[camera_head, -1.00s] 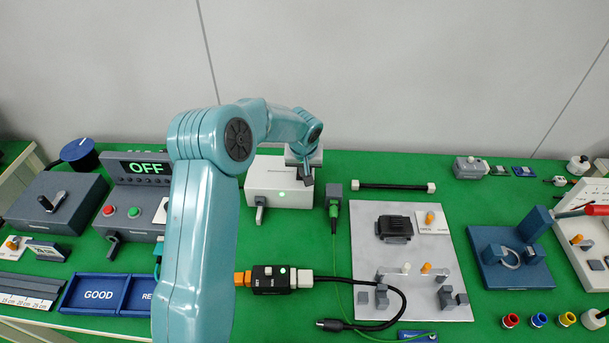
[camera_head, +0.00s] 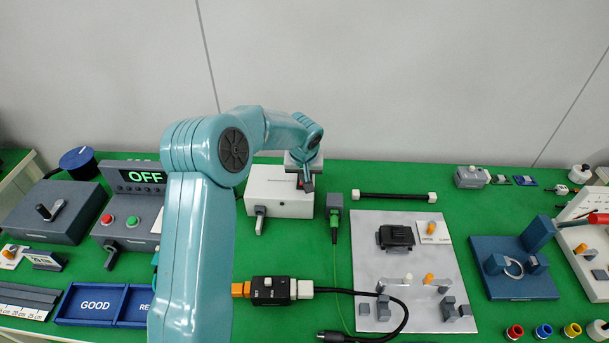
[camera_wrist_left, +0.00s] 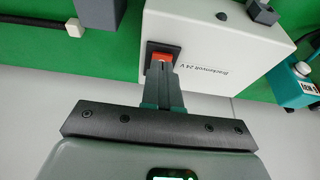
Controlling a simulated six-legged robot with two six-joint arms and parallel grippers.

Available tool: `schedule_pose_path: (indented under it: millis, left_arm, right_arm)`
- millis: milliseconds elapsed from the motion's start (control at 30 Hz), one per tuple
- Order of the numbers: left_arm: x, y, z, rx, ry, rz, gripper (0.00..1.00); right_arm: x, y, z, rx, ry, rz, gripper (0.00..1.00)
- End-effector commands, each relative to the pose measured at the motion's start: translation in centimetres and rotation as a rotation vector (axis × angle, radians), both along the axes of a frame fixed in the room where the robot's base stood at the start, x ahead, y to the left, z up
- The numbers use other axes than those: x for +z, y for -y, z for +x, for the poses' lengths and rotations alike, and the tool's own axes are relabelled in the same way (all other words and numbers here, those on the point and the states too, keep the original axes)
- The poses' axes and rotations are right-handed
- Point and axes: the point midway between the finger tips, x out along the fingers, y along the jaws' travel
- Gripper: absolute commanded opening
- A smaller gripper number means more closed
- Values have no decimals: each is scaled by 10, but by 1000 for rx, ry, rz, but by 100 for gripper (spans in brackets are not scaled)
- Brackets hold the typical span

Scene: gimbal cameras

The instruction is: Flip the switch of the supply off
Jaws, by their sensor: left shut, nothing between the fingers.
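The supply is a white box (camera_head: 268,200) on the green table, just under my left gripper (camera_head: 307,186). In the left wrist view its white face (camera_wrist_left: 215,45) reads "Brackenvolt 24 V". A red-orange switch (camera_wrist_left: 164,56) in a dark frame sits on that face. My left gripper (camera_wrist_left: 161,68) is shut and empty, with its fingertips right at the switch and partly covering it. I cannot tell whether they touch it. The switch is hidden in the head view. My right gripper is not in view.
A grey unit with an "OFF" display (camera_head: 147,177) stands left of the supply. A grey block with a green plug (camera_head: 334,207) stands just to its right, beside a black rod (camera_head: 392,196). A grey plate (camera_head: 410,265) with parts lies further right. A grey wall rises behind.

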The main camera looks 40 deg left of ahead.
Motion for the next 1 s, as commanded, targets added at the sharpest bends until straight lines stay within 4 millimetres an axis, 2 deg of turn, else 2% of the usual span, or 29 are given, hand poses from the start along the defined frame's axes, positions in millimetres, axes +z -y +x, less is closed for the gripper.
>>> schedule_pose_path:
  millis: [167,333,400,700,833,1000]
  left_arm:
    - [14,0,-1,0,1,1,0]
    - [50,0,-4,-2,2,2,0]
    - [58,7,-12,-4,5,2,0]
    - [111,26,-36,-3,2,0,0]
    - [122,30,-41,-3,1,0,0]
    - [126,31,-43,-3,0,0,0]
  right_arm:
    - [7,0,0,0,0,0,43]
    - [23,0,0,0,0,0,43]
    - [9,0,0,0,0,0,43]
    - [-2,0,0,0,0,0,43]
    - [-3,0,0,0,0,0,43]
    - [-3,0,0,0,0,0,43]
